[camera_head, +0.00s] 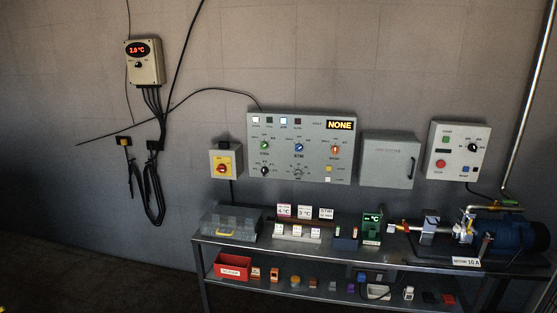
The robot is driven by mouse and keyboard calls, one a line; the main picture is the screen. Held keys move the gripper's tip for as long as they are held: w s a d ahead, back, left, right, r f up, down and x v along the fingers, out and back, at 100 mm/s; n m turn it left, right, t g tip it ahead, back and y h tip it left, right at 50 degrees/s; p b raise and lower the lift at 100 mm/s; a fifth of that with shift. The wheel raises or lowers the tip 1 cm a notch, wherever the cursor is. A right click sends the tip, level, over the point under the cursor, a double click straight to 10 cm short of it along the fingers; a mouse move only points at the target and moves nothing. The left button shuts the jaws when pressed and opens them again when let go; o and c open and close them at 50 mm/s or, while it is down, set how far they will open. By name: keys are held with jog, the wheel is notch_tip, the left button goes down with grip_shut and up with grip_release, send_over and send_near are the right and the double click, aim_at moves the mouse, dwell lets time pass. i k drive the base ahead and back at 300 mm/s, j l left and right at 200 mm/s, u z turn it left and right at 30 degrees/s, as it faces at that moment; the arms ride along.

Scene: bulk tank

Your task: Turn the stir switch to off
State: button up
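The grey control panel (320,175) is mounted on the wall above the bench, near the middle of the head view. It carries several knobs. The blue knob (298,147) at its upper middle has a label below it that seems to read STIR. The knob's small pointer and position marks are too small to read. A green knob (264,146) is to its left and an orange-red one (335,149) to its right. My gripper does not show in this view.
The metal bench (215,242) below holds a clear case, small labelled blocks and a blue pump (515,236). The floor at left is clear.

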aim_at(298, 147)
jog(key=i+u, duration=0.1)
jog(key=i, duration=0.2)
jog(key=i+j, duration=0.35)
jog(key=i, duration=0.2)
jog(key=i+j, duration=0.35)
jog(key=i, duration=0.15)
jog(key=i+j, duration=0.35)
jog(key=i, duration=0.2)
